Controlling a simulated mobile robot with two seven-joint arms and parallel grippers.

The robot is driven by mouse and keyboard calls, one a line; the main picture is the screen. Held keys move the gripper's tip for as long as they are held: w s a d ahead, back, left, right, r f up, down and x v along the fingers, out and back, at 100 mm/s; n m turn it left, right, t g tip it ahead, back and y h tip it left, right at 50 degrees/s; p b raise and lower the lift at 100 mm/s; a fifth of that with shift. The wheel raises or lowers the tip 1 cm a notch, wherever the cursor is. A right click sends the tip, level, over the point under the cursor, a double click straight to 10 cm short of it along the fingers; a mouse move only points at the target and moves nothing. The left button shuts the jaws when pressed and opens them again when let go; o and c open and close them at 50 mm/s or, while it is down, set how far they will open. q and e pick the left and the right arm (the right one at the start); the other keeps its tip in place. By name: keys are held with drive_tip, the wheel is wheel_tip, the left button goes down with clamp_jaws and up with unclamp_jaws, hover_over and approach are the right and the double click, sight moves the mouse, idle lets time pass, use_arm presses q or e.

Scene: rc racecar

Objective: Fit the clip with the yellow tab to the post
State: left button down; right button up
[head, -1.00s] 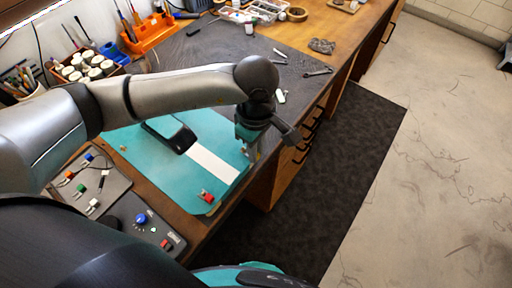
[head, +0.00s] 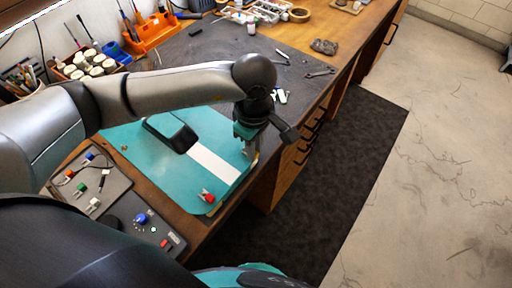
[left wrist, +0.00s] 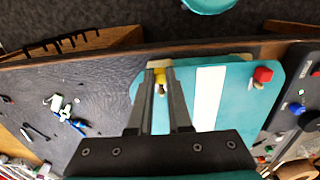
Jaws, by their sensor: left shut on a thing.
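A teal car body shell (head: 150,158) with a white stripe and dark cockpit lies on the bench. My left gripper (head: 249,152) points down at the shell's right edge. In the left wrist view its fingers (left wrist: 161,78) are shut on the clip with the yellow tab (left wrist: 160,72), near the shell's edge. The post there is hidden or too small to make out, so I cannot tell whether the clip touches it. A clip with a red tab (head: 208,197) sits at the shell's near corner; it also shows in the left wrist view (left wrist: 263,75). My right gripper is out of view.
A grey tray (head: 112,188) with several coloured clips lies at the left. A dark control box (head: 150,232) with a blue knob stands in front of it. Tools and an orange holder (head: 152,33) are at the back. The floor is to the right.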

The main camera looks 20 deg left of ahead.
use_arm(q)
drive_tip(key=shift+w+a, duration=0.2)
drive_tip(key=shift+a, duration=0.3)
idle(0.3)
drive_tip(key=c, duration=0.8)
unclamp_jaws()
drive_tip(key=shift+o, duration=0.2)
wheel_tip(320, 180, up, 15)
drive_tip(key=shift+r+b, duration=0.15)
drive_tip(key=shift+b, duration=0.2)
